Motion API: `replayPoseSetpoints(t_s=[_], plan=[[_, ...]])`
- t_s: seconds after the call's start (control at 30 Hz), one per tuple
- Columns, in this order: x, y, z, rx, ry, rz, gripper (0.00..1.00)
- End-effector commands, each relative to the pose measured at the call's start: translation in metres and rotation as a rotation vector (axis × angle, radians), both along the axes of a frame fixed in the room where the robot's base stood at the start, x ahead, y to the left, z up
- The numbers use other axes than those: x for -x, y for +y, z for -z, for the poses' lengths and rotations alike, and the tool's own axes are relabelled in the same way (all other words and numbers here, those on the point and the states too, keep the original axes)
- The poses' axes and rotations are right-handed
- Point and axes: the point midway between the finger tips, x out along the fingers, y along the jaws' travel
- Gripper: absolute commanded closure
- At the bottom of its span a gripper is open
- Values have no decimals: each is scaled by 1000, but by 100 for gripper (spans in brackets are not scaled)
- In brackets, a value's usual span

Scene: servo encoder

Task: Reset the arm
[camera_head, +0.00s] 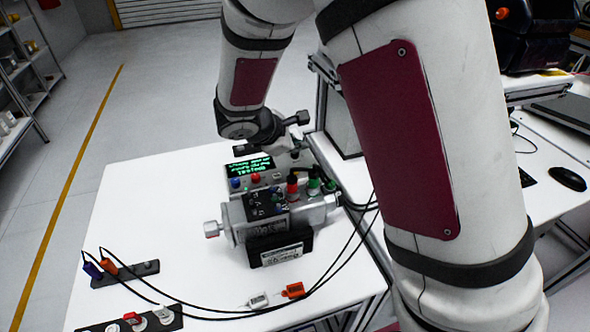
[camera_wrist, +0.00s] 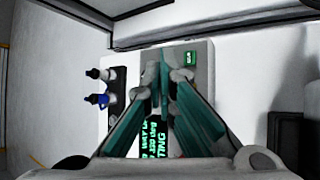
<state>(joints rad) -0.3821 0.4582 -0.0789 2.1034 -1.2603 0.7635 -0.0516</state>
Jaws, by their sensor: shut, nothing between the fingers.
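My gripper (camera_wrist: 164,85) shows in the wrist view with its two teal-padded fingers drawn together at the tips, shut and empty. It hovers over a light grey box with a green-lettered display (camera_wrist: 154,138), and the fingers cover part of it. In the head view my arm reaches down over the far side of the white table, behind the instruments. The same display (camera_head: 250,166) shows there just below my wrist. My fingertips are hard to make out in that view.
A grey servo unit (camera_head: 285,212) with coloured terminals stands mid-table. Black leads run to orange and blue plugs (camera_head: 92,270) on a dark strip at left. White and orange connectors (camera_head: 293,290) lie in front. The table's left part (camera_head: 150,200) is clear.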

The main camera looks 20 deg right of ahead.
Motion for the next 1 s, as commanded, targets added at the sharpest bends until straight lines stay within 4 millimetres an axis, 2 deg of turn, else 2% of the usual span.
replayPoseSetpoints(t_s=[0.7,0.87,1.0], plan=[[0,0,1,0,0,0,100],[17,-13,-23,-56,-37,93,100],[53,-34,-60,-163,-100,265,100]])
